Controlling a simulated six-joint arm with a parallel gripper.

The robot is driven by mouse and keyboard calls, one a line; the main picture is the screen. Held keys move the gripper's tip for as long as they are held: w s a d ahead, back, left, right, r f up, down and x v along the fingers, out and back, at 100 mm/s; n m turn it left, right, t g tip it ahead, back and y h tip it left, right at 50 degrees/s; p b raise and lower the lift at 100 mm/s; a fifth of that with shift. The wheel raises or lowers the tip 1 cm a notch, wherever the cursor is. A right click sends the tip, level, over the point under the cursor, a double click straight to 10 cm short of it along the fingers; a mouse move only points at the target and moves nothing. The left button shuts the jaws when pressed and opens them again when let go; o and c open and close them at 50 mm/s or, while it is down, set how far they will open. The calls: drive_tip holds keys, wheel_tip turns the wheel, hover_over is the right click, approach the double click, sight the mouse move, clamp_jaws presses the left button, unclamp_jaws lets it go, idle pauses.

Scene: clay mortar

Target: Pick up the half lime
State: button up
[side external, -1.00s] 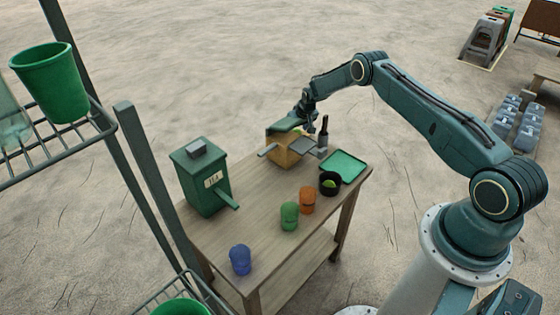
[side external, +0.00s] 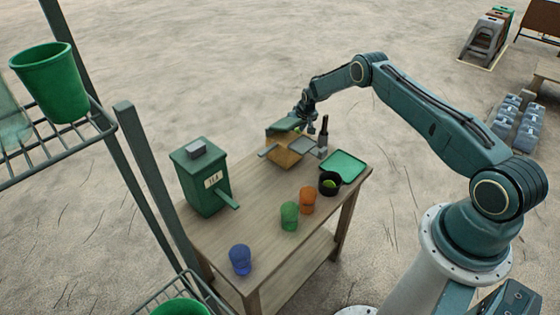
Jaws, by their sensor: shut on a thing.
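My gripper (side external: 311,128) is at the back right edge of an open wooden box (side external: 289,152) on the table. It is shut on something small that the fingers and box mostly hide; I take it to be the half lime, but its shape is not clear.
A green tray (side external: 344,166) lies at the right. Orange (side external: 307,201), green (side external: 289,217) and blue (side external: 240,260) cups stand in front. A green tea box (side external: 201,180) stands left.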

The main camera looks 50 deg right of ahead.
drive_tip(key=shift+r, duration=0.15)
wheel_tip(320, 180, up, 20)
idle(0.8)
idle(0.5)
drive_tip(key=s+a+r, duration=1)
drive_tip(key=s+a, duration=0.3)
hover_over(304, 146)
wheel_tip(304, 146, down, 16)
drive_tip(key=shift+s+f, duration=0.1)
drive_tip(key=shift+f, duration=0.15)
idle(0.6)
